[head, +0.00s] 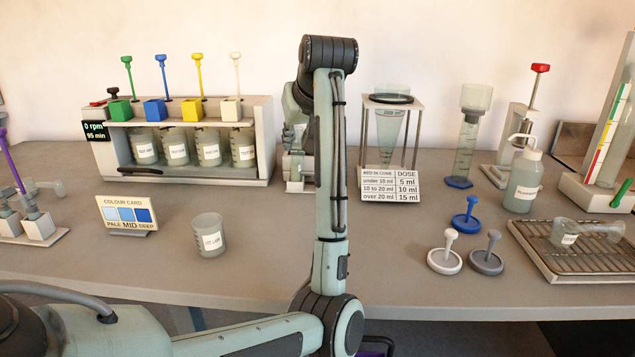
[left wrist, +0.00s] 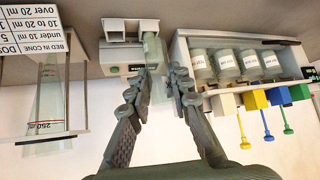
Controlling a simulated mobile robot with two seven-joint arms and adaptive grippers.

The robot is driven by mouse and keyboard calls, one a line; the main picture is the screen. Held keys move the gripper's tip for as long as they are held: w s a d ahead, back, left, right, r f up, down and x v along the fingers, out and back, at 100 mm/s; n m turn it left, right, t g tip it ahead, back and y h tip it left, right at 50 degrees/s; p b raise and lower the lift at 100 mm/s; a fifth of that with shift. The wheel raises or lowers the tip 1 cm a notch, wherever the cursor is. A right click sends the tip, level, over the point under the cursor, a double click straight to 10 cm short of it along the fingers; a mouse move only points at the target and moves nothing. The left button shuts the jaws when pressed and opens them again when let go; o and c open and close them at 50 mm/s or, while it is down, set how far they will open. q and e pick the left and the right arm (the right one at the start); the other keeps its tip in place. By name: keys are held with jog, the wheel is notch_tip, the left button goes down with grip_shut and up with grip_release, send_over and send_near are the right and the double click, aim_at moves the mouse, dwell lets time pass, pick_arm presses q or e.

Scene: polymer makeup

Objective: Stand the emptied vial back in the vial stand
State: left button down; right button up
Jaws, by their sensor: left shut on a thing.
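My left gripper (head: 296,128) is at the back of the bench, partly hidden behind my own arm in the head view. In the left wrist view, which is upside down, its two fingers (left wrist: 161,82) are closed around a clear, pale vial (left wrist: 152,48). The vial is upright and overlaps the edge of a small white stand (left wrist: 117,58). I cannot tell whether it is seated in the stand or just beside it. The stand also shows in the head view (head: 296,184), largely covered by my arm and gripper. My right gripper is not in view.
Close left of the stand is a white rack (head: 190,175) with several labelled beakers and coloured plungers. Close right are a cone frame (head: 420,104) and a dose card (head: 391,188). A labelled beaker (head: 209,236) stands at front left.

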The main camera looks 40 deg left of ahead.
pick_arm(q)
jog(key=shift+w+a+f, duration=0.15)
jog(key=shift+w+a, duration=0.2)
jog(key=w+f, duration=0.2)
jog(key=w, duration=0.1)
jog(key=w+f, duration=0.2)
jog(key=w, duration=0.2)
jog(key=w+a+f, duration=0.1)
jog(key=w+f, duration=0.1)
jog(key=w, duration=0.2)
jog(key=shift+f+p, duration=0.35)
notch_tip(320, 180, down, 3)
jog(key=shift+f, duration=0.2)
jog(key=shift+d+f, duration=0.1)
jog(key=shift+f, duration=0.35)
jog(key=c, duration=1.8)
grip_release()
jog(key=shift+c, duration=0.2)
jog(key=o, duration=0.4)
jog(key=shift+w+f, duration=0.1)
jog(key=shift+f, duration=0.1)
jog(key=shift+o, duration=0.2)
jog(key=shift+r, duration=0.15)
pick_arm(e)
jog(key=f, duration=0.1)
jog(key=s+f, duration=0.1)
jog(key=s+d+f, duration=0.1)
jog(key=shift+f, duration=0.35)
